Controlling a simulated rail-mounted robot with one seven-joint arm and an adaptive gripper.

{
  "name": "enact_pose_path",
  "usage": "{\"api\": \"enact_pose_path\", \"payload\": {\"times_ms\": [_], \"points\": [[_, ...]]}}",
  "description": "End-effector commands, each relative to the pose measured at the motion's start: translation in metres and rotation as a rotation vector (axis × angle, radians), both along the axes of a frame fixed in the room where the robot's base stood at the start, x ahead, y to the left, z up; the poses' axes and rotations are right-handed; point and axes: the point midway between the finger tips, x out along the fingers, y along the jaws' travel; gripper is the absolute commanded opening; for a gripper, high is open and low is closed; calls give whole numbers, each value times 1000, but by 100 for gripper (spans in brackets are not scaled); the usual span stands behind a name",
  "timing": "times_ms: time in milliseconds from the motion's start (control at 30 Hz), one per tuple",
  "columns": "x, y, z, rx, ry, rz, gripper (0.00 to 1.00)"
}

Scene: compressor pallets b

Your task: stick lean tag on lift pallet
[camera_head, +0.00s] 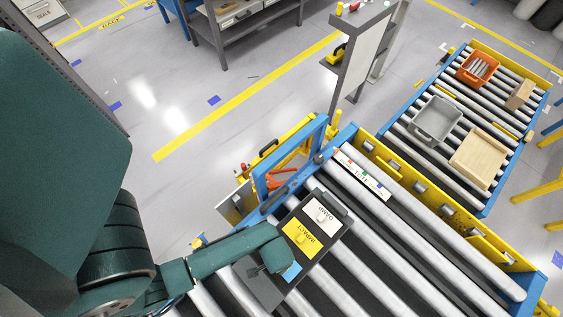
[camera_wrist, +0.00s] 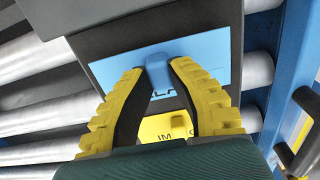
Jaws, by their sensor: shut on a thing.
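The blue tag (camera_wrist: 215,55) has a raised tab in its middle, and partly hidden lettering starting with L. It lies on a dark holder (camera_head: 319,243) on the rollers; a blue part of it shows in the head view (camera_head: 292,271). My gripper (camera_wrist: 157,70) is shut on the tab, its yellow fingers on either side. In the head view my arm comes from the left and covers part of the tag. A yellow IMPACT tag (camera_head: 301,238) and a white DAMP tag (camera_head: 322,212) sit on the same holder. I cannot tell which thing is the lift pallet.
A white labelled strip (camera_head: 362,175) lies along the near roller conveyor. A blue frame (camera_head: 262,180) stands at its far end. A second conveyor at upper right carries an orange bin (camera_head: 477,69), a grey bin (camera_head: 436,120) and wooden boxes (camera_head: 478,158).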

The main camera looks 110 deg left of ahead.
Motion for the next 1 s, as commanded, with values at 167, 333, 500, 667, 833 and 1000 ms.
{"api": "enact_pose_path", "payload": {"times_ms": [167,333,500,667,833,1000], "points": [[0,0,18,-1,0,0,0],[0,0,31,-1,0,0,0],[0,0,43,0,0,0,0],[0,0,43,0,0,0,0],[1,0,42,1,0,-3,0],[29,5,51,5,-6,-123,0]]}}
